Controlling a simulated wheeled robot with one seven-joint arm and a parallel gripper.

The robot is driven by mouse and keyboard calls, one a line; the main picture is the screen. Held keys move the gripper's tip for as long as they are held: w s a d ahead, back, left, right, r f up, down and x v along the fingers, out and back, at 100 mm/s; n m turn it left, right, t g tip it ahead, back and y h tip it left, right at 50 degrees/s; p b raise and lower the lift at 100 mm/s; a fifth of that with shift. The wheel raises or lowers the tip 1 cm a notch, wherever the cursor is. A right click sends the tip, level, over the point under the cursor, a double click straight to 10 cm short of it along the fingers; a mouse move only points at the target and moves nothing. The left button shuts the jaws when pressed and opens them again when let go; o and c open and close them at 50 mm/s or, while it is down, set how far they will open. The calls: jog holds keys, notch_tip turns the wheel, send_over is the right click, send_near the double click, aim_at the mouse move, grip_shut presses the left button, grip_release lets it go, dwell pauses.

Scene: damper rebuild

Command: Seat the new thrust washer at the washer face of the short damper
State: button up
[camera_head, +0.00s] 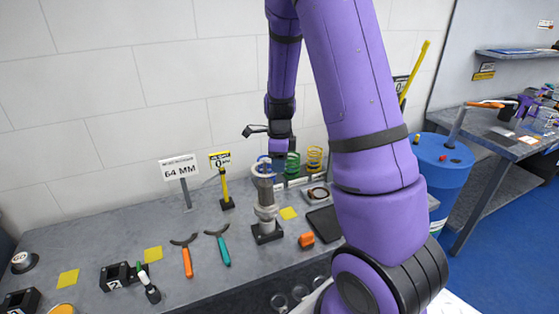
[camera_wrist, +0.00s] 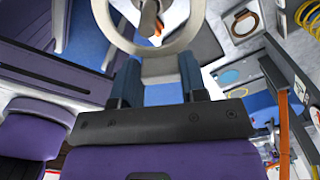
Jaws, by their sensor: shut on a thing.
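The short damper (camera_head: 265,212) appears to be the grey post standing upright in a dark base on the bench in the head view. My gripper (camera_wrist: 160,70) is shut on the thrust washer (camera_wrist: 118,38), a pale metal ring held by its near edge between the blue fingertips. In the wrist view, a grey rod-like end (camera_wrist: 149,20) shows through the ring's opening. I cannot tell whether the ring is around it or above it. In the head view, my gripper (camera_head: 277,155) is over the damper's top, which hides the contact.
Green (camera_head: 293,165) and yellow (camera_head: 314,158) springs stand behind. An orange block (camera_head: 306,240) and dark tray (camera_head: 325,223) lie right. The 64 MM sign (camera_head: 180,168) stands at back left.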

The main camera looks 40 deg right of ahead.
notch_tip(320, 180, down, 10)
dwell(4.3)
jog(key=o, duration=1)
jog(key=shift+r, duration=0.1)
jog(key=shift+r, duration=7.9)
